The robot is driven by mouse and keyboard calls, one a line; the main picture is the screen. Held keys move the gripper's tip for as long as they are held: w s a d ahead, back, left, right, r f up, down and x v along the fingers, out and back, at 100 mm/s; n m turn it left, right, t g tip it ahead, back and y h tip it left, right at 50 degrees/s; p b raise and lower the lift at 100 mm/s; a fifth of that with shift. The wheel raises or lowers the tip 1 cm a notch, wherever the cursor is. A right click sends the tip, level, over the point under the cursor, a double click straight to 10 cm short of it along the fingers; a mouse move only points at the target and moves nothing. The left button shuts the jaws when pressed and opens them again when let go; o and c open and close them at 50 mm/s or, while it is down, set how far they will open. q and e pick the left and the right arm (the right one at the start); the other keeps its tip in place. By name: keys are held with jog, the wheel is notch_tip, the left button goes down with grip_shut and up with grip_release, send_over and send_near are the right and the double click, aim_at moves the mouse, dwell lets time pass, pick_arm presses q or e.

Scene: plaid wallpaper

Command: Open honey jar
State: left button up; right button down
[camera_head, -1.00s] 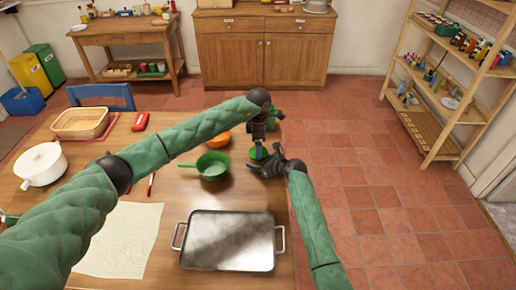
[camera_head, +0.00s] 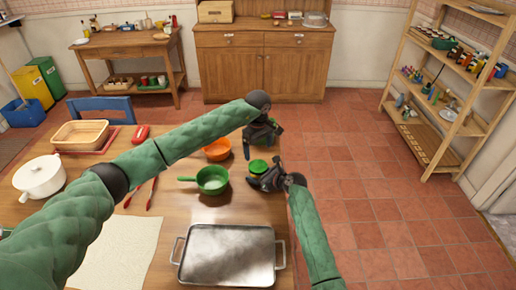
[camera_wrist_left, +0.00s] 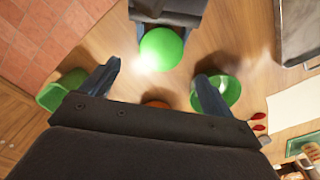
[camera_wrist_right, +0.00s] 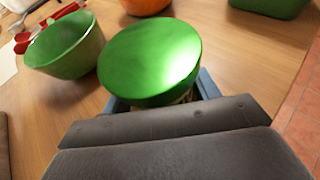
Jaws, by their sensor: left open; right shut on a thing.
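The honey jar (camera_head: 258,166) has a round green lid and stands near the table's right edge. The lid fills the middle of the right wrist view (camera_wrist_right: 152,62), with a bit of the jar's body showing below it. The lid appears to sit on the jar. My right gripper (camera_head: 256,176) is shut around the jar's body, below the lid, from the near right. My left gripper (camera_head: 260,146) is open and empty, just behind the jar and apart from it. In the left wrist view the lid (camera_wrist_left: 162,48) lies ahead, between and beyond the spread fingers.
A green saucepan (camera_head: 212,180) stands left of the jar. An orange bowl (camera_head: 217,150) is behind it. A green container (camera_head: 276,125) is partly hidden by my left gripper. A metal tray (camera_head: 228,256) lies in front. The floor right of the table is clear.

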aim_at(258, 166)
pick_arm(q)
jog(key=m, duration=0.3)
jog(key=shift+a+m, duration=0.1)
jog(key=shift+m, duration=0.3)
jog(key=shift+f, duration=4)
jog(key=c, duration=1)
jog(key=n, duration=0.6)
jog(key=shift+n, duration=0.3)
jog(key=n, duration=0.7)
jog(key=o, duration=1.1)
jog(key=shift+c, duration=0.2)
